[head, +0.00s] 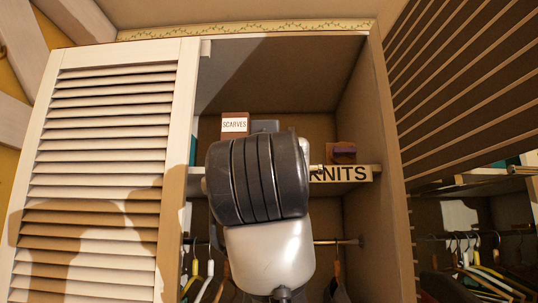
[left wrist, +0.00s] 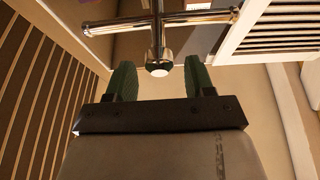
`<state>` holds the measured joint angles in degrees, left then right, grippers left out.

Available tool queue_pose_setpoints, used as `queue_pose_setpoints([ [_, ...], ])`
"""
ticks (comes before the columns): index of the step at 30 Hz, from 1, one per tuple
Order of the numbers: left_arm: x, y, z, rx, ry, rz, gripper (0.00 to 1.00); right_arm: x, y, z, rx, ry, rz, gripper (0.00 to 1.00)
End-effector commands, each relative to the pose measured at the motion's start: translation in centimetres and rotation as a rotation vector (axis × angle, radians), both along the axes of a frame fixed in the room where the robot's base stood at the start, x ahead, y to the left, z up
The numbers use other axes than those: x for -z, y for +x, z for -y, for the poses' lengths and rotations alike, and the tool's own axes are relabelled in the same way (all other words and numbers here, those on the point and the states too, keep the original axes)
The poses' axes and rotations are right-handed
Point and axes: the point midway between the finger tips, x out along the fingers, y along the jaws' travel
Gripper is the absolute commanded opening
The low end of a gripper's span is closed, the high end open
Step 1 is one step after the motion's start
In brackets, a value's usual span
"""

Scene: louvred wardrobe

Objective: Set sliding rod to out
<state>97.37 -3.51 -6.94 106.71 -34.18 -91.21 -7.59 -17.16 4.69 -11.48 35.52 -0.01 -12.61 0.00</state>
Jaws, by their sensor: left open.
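In the left wrist view a chrome rod with a round knob end (left wrist: 160,66) points toward my left gripper (left wrist: 160,78). A chrome crossbar (left wrist: 200,17) runs across behind it, level with the top of the picture. The two green fingers are open, one on each side of the knob, with gaps visible on both sides. I see no contact. In the head view my arm's dark and white links block the middle of the wardrobe, and the gripper and the chrome rod cannot be made out there. My right gripper is in neither view.
A louvred door (head: 105,170) stands at left and a slatted panel (head: 465,70) at right. A shelf carries a SCARVES box (head: 235,124) and a KNITS label (head: 341,173). A rail (head: 338,241) with hangers is below. Several more hangers (head: 480,270) hang at right.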

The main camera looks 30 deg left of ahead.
Motion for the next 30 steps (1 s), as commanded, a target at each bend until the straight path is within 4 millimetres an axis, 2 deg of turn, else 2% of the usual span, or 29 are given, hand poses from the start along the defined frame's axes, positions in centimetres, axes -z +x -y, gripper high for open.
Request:
queue_pose_setpoints([
  [4,0.3,-0.1,0.1,0.000,-0.002,-0.003,0.54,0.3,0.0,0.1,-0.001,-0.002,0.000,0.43],
  [8,1.1,-1.3,0.8,0.003,0.000,0.001,0.54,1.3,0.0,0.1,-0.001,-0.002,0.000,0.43],
  [15,3.0,-5.2,3.3,0.004,0.002,0.004,0.54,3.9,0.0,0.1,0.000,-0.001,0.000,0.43],
  [21,4.0,-7.8,4.8,0.001,0.001,0.003,0.54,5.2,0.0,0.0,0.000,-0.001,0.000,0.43],
  [30,4.2,-8.7,5.4,0.000,0.001,0.001,0.54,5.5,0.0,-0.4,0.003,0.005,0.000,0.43],
])
